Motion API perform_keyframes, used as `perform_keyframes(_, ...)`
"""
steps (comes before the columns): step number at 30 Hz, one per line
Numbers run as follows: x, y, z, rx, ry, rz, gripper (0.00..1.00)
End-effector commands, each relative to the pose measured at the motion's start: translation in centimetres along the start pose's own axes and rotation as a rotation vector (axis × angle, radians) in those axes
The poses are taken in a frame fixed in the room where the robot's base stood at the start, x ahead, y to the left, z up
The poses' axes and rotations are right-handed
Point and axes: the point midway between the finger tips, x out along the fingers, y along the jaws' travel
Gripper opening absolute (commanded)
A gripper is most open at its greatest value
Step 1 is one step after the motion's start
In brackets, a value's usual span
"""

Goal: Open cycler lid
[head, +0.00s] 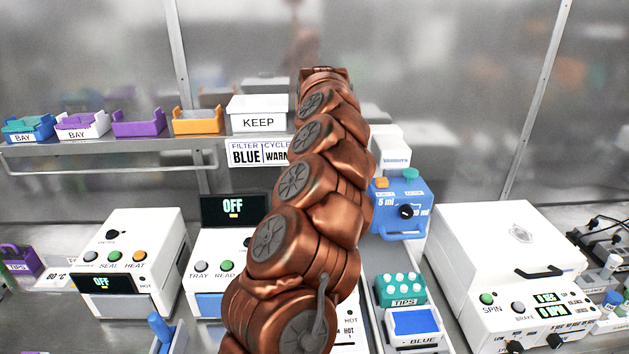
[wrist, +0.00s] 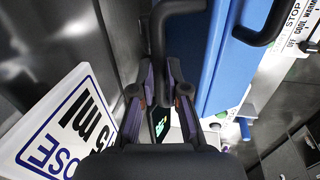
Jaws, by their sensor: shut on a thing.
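In the wrist view my gripper (wrist: 163,72) has its two fingers closed around a black bar handle (wrist: 178,7). The bar passes between the fingertips and bends over to the right at the top. Beside it is a blue panel (wrist: 208,62) that looks like the cycler's lid; its tilt is hard to tell. A second black handle (wrist: 270,32) curves out at its upper right. In the head view my arm covers the middle, hiding my gripper and most of the cycler.
A white sign (wrist: 60,125) stands close at the left in the wrist view. In the head view, a shelf with bins and a KEEP box (head: 258,122) is behind. A sealer (head: 135,255) is left; a white spinner machine (head: 505,265) is right. A blue pump (head: 400,205) stands near my arm.

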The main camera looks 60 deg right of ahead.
Motion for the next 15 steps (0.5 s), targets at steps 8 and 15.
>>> perform_keyframes(8, 0.08, -0.04, 0.00, -0.001, -0.002, -0.001, 0.37)
perform_keyframes(15, 0.02, -0.01, -0.16, -0.003, -0.001, 0.000, 0.39)
